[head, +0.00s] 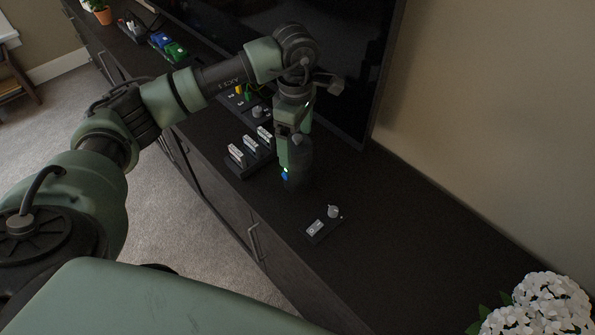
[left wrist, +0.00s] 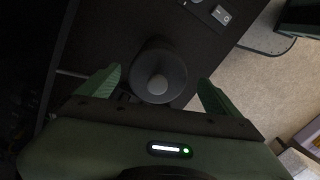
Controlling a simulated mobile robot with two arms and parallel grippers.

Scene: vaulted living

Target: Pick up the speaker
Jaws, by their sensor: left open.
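The speaker, a dark round piece with a lighter grey centre, shows in the left wrist view (left wrist: 172,66). It lies between the two green fingers of my left gripper (left wrist: 157,84), which is open with a gap on each side. In the head view my left gripper (head: 293,168) points down over the dark cabinet top. The speaker is mostly hidden there behind the gripper and hard to tell from the dark surface. My right gripper is not in view.
The long dark cabinet (head: 400,235) carries a switch box with a knob (head: 315,228) just in front of the gripper. A rack with several white-labelled blocks (head: 250,143) stands left. A television (head: 300,45) stands behind. White flowers (head: 545,305) are at the right.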

